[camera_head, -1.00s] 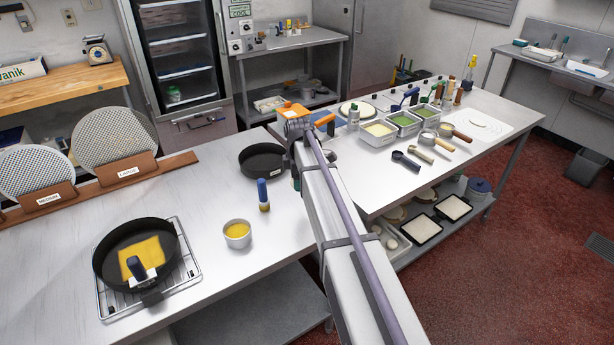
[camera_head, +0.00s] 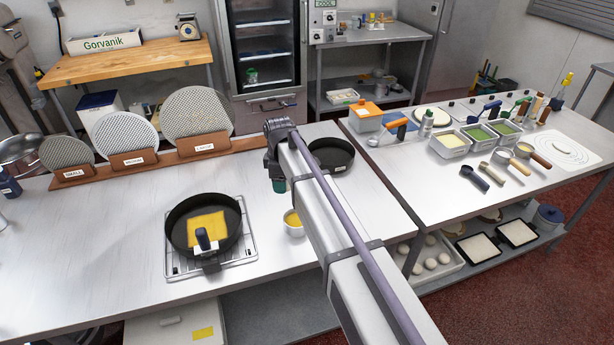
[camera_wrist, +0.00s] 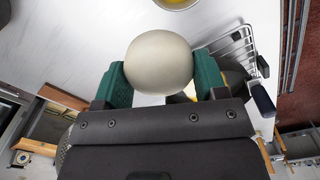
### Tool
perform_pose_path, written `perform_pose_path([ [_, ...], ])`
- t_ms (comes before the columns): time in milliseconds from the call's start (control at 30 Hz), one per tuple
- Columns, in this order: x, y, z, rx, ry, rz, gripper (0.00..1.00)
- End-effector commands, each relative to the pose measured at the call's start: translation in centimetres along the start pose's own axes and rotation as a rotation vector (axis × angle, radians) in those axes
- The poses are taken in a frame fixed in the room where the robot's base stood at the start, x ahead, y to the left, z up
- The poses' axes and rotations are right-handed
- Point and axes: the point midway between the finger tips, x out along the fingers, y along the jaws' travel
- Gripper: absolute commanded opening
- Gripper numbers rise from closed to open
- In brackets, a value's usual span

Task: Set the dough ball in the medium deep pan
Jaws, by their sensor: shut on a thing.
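My gripper (camera_wrist: 160,82) is shut on a smooth, pale dough ball (camera_wrist: 158,58), held between its green fingers in the wrist view. In the head view my gripper (camera_head: 279,184) is over the left worktable, with the dough ball hidden. A dark deep pan (camera_head: 180,232) with a yellow square patch inside stands on a wire rack (camera_head: 249,262), to the left of my gripper. A second dark pan (camera_head: 331,154) stands farther back, right of my gripper and partly behind my arm. I cannot read a size on either pan.
A bowl of yellow liquid (camera_head: 293,224) is partly behind my arm. Perforated discs (camera_head: 198,112) stand in a wooden holder marked small, medium and large along the back. The worktable's left front (camera_head: 90,260) is clear. Tubs and scoops crowd the right table (camera_head: 420,205).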

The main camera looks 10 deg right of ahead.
Motion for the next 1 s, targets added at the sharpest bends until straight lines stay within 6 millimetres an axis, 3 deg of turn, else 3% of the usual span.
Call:
perform_pose_path([
  [800,2.7,-5.9,-20.4,-0.002,0.0,0.0,0.4],
  [1000,3.4,-7.0,-24.0,-0.001,0.0,0.0,0.4],
])
